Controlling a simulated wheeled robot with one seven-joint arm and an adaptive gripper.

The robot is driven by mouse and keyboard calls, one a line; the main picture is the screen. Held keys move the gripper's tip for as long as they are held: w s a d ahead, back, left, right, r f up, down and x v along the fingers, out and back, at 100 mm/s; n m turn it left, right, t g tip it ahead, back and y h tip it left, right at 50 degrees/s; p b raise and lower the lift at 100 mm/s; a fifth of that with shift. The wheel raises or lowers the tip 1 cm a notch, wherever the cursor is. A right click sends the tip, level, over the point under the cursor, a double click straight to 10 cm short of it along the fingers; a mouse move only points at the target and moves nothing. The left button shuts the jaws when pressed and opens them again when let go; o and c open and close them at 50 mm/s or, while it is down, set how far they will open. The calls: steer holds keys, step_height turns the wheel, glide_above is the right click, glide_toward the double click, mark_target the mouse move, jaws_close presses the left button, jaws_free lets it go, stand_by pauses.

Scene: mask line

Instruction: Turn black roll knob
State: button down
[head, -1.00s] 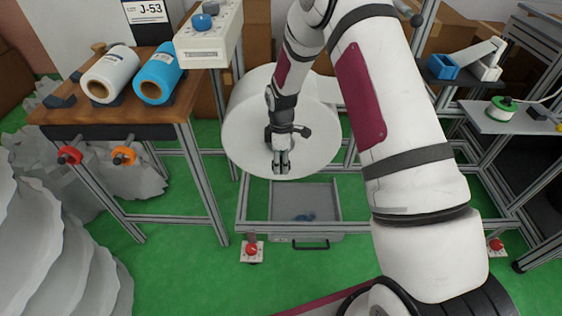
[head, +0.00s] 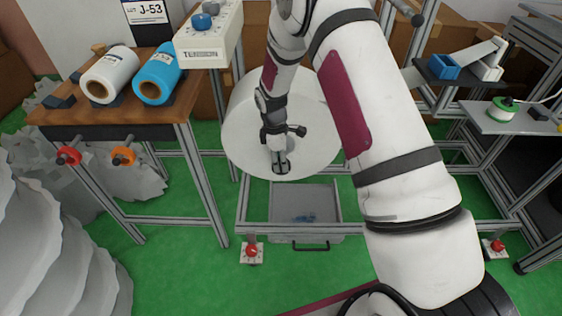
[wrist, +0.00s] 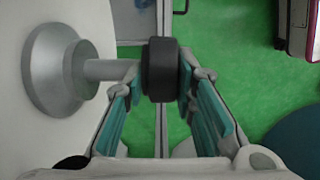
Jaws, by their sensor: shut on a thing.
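The black roll knob (wrist: 160,69) sits at the end of a short grey shaft in the wrist view. The shaft comes out of a round grey hub (wrist: 55,70) on the face of the large white roll (head: 250,130). My gripper (wrist: 166,82) is shut on the knob, with one fingertip on each side of it. In the head view my gripper (head: 281,168) is in front of the lower middle of the roll's face. There the knob is hidden behind my gripper and wrist.
A tension box (head: 208,45) with a blue knob stands left of the roll. A wooden table (head: 110,115) holds a white and a blue spool. A grey drawer (head: 305,205) is below the roll. A red button (head: 252,250) is on the frame's front. Shelving stands at the right.

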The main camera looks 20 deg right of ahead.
steer(key=h+b, duration=0.1)
steer(key=h, duration=0.1)
steer(key=a+g+h+b, duration=0.1)
steer(key=f+g+h+b, duration=0.1)
steer(key=h, duration=0.1)
steer(key=shift+a+h, duration=0.15)
steer(key=shift+h, duration=0.15)
steer(key=shift+a+f+g+h+b, duration=0.15)
steer(key=shift+g+h+b, duration=0.15)
steer(key=shift+h+b, duration=0.45)
steer(key=shift+a+f+g+h+b, duration=0.1)
steer(key=shift+g+h+b, duration=0.2)
steer(key=shift+h+b, duration=0.45)
steer(key=shift+h, duration=0.4)
steer(key=c, duration=1.4)
jaws_free()
steer(key=shift+s+r, duration=0.1)
steer(key=shift+w+r, duration=0.15)
steer(key=shift+w, duration=0.1)
steer(key=shift+d+p, duration=0.1)
steer(key=shift+p, duration=0.2)
